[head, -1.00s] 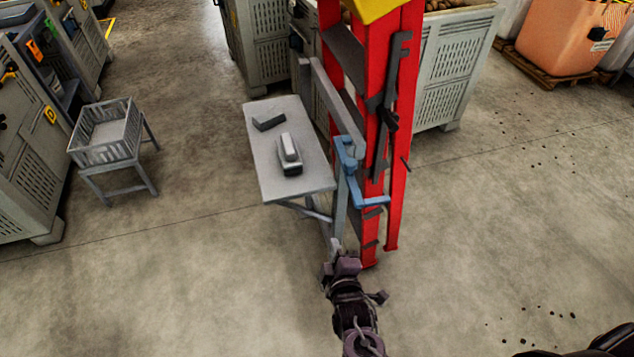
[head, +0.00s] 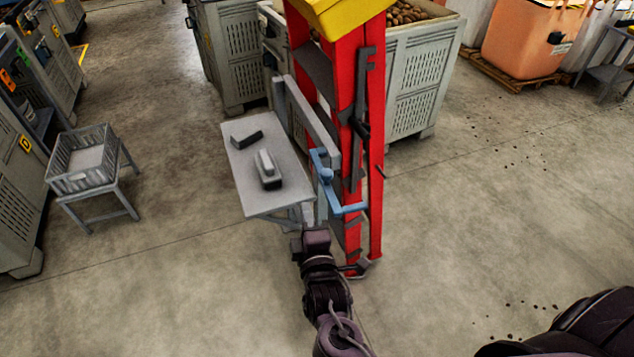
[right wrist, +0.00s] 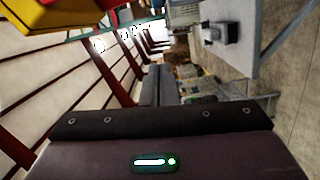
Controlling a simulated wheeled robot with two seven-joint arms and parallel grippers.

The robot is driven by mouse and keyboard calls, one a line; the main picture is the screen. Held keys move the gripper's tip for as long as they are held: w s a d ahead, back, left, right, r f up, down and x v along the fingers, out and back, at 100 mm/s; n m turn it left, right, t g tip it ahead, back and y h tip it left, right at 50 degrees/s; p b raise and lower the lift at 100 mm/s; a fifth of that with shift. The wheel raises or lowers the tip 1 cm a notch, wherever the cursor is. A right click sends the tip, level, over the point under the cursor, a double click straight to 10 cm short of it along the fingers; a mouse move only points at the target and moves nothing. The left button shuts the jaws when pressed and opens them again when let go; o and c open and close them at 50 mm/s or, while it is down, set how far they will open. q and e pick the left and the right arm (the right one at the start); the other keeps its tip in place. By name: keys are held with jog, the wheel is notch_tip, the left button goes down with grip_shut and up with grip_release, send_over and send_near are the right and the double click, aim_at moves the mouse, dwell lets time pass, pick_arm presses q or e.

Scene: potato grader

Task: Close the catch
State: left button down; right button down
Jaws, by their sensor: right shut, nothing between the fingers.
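A blue lever-like bracket (head: 328,182), possibly the catch, sits on a grey post beside the red frame. Its lower arm sticks out to the right in front of the red rails. I cannot tell whether it is open or closed. My right gripper (head: 314,237) is shut and empty, just below and a little left of the blue part, apart from it in the picture. The right wrist view shows its dark body along the bottom and the grey fingers (right wrist: 166,86) together. My left gripper is not in view.
A grey shelf (head: 243,185) left of the post holds a grey-black block (head: 268,170) and a dark piece (head: 247,138). The red ladder-like frame (head: 375,190) stands close right of my gripper. A grey basket (head: 75,180) stands left.

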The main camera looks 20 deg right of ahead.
aim_at(324, 174)
jog(key=w+d+p, duration=0.3)
jog(key=w+d, duration=0.2)
jog(key=w, duration=0.3)
jog(key=shift+f+p, duration=0.35)
jog(key=shift+f, duration=0.05)
jog(key=shift+w, duration=0.1)
